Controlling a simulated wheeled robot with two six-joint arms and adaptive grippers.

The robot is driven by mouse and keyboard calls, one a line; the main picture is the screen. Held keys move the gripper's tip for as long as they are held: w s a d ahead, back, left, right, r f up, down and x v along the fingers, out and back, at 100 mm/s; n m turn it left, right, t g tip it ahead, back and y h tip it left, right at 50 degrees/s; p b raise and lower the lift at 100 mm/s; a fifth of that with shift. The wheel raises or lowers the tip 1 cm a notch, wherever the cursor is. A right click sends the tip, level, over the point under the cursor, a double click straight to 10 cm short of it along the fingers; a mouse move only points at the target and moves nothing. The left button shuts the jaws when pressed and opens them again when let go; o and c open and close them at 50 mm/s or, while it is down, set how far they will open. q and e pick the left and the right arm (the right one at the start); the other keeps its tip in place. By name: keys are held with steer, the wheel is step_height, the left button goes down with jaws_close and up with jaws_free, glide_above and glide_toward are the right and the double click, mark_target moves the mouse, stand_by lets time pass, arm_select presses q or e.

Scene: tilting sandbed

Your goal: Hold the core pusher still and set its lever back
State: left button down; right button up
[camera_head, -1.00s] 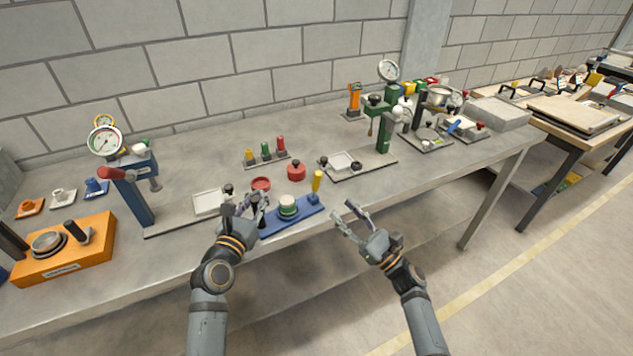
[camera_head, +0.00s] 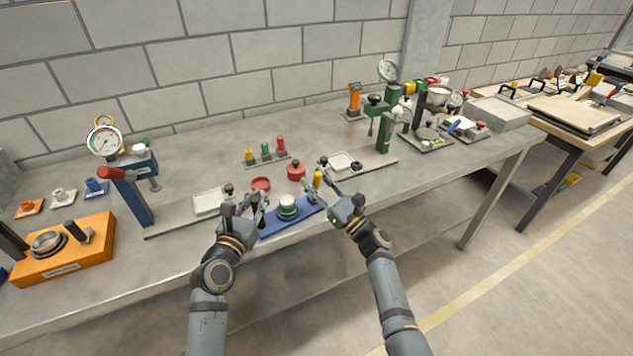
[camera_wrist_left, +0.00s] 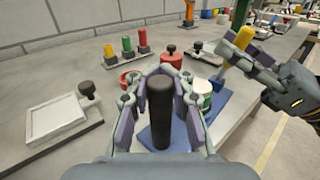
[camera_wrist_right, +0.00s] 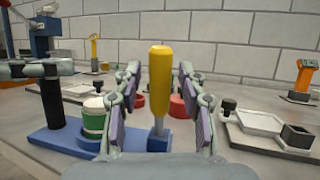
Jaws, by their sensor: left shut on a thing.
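The core pusher has a blue base (camera_head: 275,227), a black post (camera_wrist_left: 160,112) at its left end, a green-and-white cylinder (camera_head: 288,207) in the middle and a yellow lever (camera_wrist_right: 160,88) at its right end. The lever looks about upright in the right wrist view. My left gripper (camera_head: 256,201) is shut on the black post, with its fingers curled around it. My right gripper (camera_head: 325,183) is open, its fingers on either side of the yellow lever, with gaps visible on both sides in the right wrist view.
Behind the pusher stand a red ring (camera_head: 261,184), a red pot with a black knob (camera_head: 296,171) and a rack of coloured pegs (camera_head: 266,158). A plate with a white tray (camera_head: 343,161) lies close right of my right gripper. A blue press (camera_head: 135,185) stands at left.

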jaws_close()
steer(key=shift+w+a+r+g+h, duration=0.1)
steer(key=shift+w+a+g+h, duration=0.45)
steer(key=shift+g+h, duration=0.35)
steer(key=shift+w+m, duration=0.25)
steer(key=shift+m, duration=0.15)
steer(key=shift+h, duration=0.3)
steer(key=shift+o, duration=0.9)
jaws_free()
